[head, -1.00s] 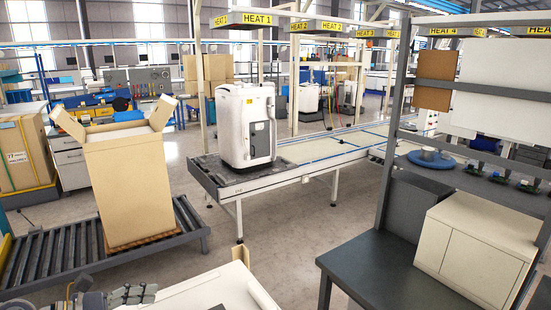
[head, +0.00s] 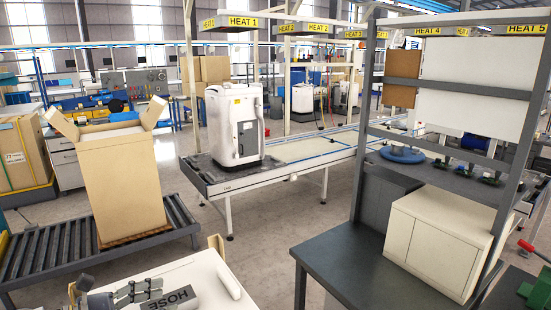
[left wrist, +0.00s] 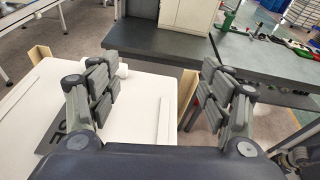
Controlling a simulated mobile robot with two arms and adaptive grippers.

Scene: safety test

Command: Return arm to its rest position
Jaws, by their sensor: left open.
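My left gripper (head: 112,290) shows at the bottom left of the head view, over the near white surface. In the left wrist view my left gripper (left wrist: 160,88) has its two grey segmented fingers wide apart, with nothing between them. The white surface (left wrist: 140,90) lies below and beyond the fingers. Most of my left arm is outside the head view. My right gripper cannot be made out in either view.
A dark workbench (head: 345,255) with a cream cabinet (head: 440,240) stands at right. A roller conveyor (head: 60,250) carries a tall open carton (head: 122,190).

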